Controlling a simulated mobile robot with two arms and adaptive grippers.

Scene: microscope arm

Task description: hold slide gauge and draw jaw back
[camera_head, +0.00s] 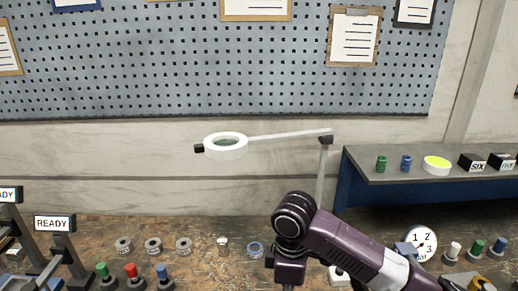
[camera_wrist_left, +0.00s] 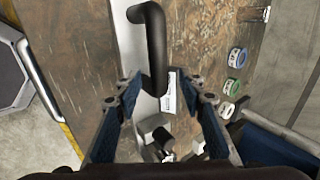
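In the left wrist view my left gripper (camera_wrist_left: 162,92) is open, one finger on each side of the lower end of a black curved handle (camera_wrist_left: 152,45). I see no clear contact between the fingers and the handle. The handle stands over a long silver plate (camera_wrist_left: 130,50), probably part of the slide gauge. A small white label (camera_wrist_left: 170,92) and grey and black blocks (camera_wrist_left: 155,128) show between the fingers; which of them is the jaw I cannot tell. In the head view a purple arm of mine comes in from the right; its gripper is out of frame.
A white ring magnifier (camera_head: 226,146) on a jointed arm stands above the worn bench (camera_head: 200,240). Spools (camera_head: 153,246), coloured pegs (camera_head: 131,272) and a READY sign (camera_head: 52,223) are at left. A grey shelf (camera_head: 400,172) and a dial (camera_head: 421,243) are at right.

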